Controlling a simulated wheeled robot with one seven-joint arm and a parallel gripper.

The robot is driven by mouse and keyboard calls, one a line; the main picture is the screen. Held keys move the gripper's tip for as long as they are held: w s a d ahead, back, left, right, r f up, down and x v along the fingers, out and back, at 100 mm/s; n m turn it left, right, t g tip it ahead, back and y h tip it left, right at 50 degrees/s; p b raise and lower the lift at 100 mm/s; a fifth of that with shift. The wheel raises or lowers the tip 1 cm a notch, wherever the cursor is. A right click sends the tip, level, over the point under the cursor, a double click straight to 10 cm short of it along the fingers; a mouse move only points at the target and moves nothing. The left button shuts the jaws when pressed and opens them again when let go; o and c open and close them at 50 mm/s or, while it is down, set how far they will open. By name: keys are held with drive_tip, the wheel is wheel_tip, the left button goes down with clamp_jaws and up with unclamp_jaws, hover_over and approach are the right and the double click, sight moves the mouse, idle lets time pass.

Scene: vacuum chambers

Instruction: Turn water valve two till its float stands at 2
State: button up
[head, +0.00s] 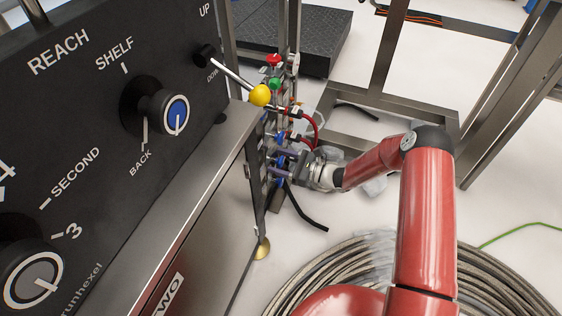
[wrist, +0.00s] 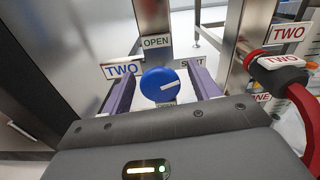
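A round blue valve knob (wrist: 160,86) with a white bar mark sits in the middle of the wrist view. A blue-lettered TWO plate (wrist: 122,69) is to its left, an OPEN plate (wrist: 156,42) above it and a SHUT plate (wrist: 190,63), partly covered, to its right. The white bar slants, its right end higher, towards the SHUT side. My gripper (wrist: 161,78) has one purple finger on each side of the knob, with small gaps showing. In the head view, my gripper (head: 284,165) is at the valve rack. I cannot make out the float.
A red hose end with a red-lettered TWO tag (wrist: 282,60) is close on the right, beside a steel post (wrist: 239,38). In the head view, a black control panel (head: 75,110) with a yellow-knobbed lever (head: 260,95) stands left. Coiled cable (head: 345,262) lies on the floor.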

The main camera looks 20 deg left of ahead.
drive_tip(key=d, duration=0.7)
drive_tip(key=shift+s+d+p, duration=0.3)
drive_tip(key=shift+s+d, duration=0.05)
drive_tip(key=shift+d, duration=0.05)
drive_tip(key=shift+r, duration=0.1)
drive_tip(key=s+d+r+n+g+h+p, duration=0.1)
drive_tip(key=s+d+r+n+h, duration=0.2)
drive_tip(key=r, duration=0.4)
drive_tip(key=s+d+r+n+g+h+p, duration=0.2)
drive_tip(key=s+r+n, duration=0.15)
drive_tip(key=r, duration=0.35)
drive_tip(key=s+d+r+n+g+h+p, duration=0.1)
drive_tip(key=s+d+r+n+h, duration=0.15)
drive_tip(key=r+n, duration=0.35)
drive_tip(key=s+d+r+n+t+h+p, duration=0.4)
drive_tip(key=s+d+r+t+h, duration=0.4)
drive_tip(key=s+d+r, duration=1)
wheel_tip(320, 180, up, 3)
drive_tip(key=shift+s+r+n+h+p, duration=0.1)
drive_tip(key=shift+s+n+h+p, duration=0.4)
drive_tip(key=shift+h, duration=0.75)
